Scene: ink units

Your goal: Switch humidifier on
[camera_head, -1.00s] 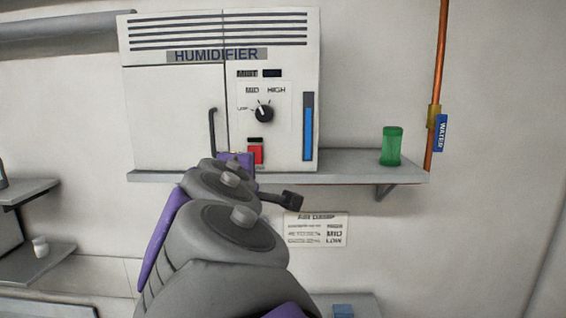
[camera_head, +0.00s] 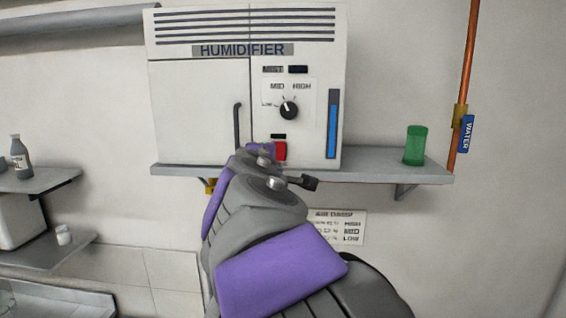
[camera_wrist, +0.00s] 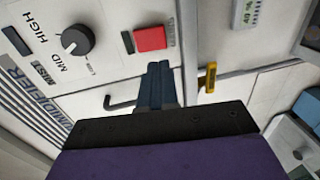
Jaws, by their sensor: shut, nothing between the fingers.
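The humidifier (camera_head: 200,110) is a white cabinet on a grey wall shelf, with a black door handle (camera_head: 238,125). Its red switch (camera_head: 280,151) is low on the front, under a small dark display (camera_head: 278,136); the switch also shows in the wrist view (camera_wrist: 150,37). A black dial (camera_head: 289,110) sits above, its pointer toward the upper left. My gripper (camera_wrist: 160,68) is shut and empty, its fingertips just below the red switch in the wrist view; contact cannot be told. In the head view my arm hides the fingers.
The shelf (camera_head: 375,176) also holds a green container (camera_head: 415,146). A copper pipe (camera_head: 467,70) with a blue water tag (camera_head: 467,134) runs at right. A label sheet (camera_head: 337,227) hangs below. Lower shelves (camera_head: 45,182) with bottles stand at left.

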